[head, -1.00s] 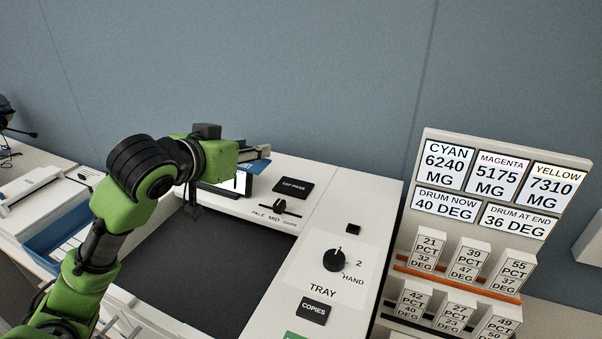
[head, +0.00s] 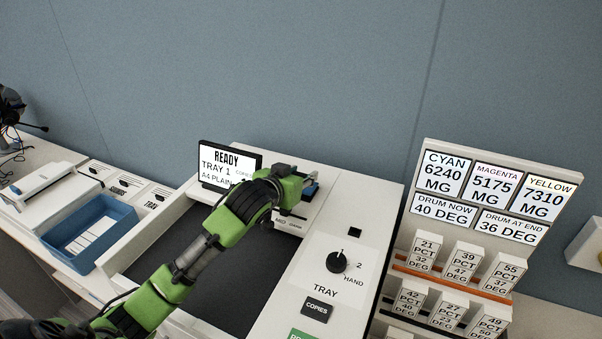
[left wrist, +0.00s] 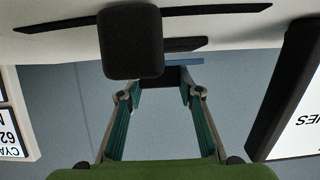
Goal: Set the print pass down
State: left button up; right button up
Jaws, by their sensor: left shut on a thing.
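The print pass (head: 312,190) is a small blue card, mostly hidden behind my left gripper in the head view. My left gripper (head: 308,180) is shut on it over the back right of the printer top. In the left wrist view the pass shows as a thin blue edge (left wrist: 185,72) at the fingertips (left wrist: 160,84), close to the light panel surface. I cannot tell whether it touches the surface. The black pass pad is hidden by the gripper in the head view. My right gripper is not in view.
The printer screen (head: 229,166) reads READY and stands left of the gripper. A dark slider knob (left wrist: 130,45) is close to the fingers. The tray dial (head: 338,262) and COPIES button (head: 317,307) are nearer. A blue bin (head: 88,238) is at left, and a label rack (head: 490,205) at right.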

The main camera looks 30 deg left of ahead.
pick_arm(q)
jog(key=shift+f, duration=0.3)
jog(key=shift+s+f, duration=0.1)
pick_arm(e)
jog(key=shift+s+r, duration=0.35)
pick_arm(q)
jog(key=shift+f, duration=0.1)
jog(key=o, duration=0.8)
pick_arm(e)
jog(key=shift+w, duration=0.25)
pick_arm(q)
jog(key=shift+s+r, duration=0.25)
jog(key=shift+s, duration=0.35)
jog(key=b+v, duration=0.3)
jog(key=v, duration=0.7)
jog(key=shift+s+r, duration=0.2)
jog(key=shift+s, duration=0.15)
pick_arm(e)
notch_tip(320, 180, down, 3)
pick_arm(q)
jog(key=shift+f, duration=0.1)
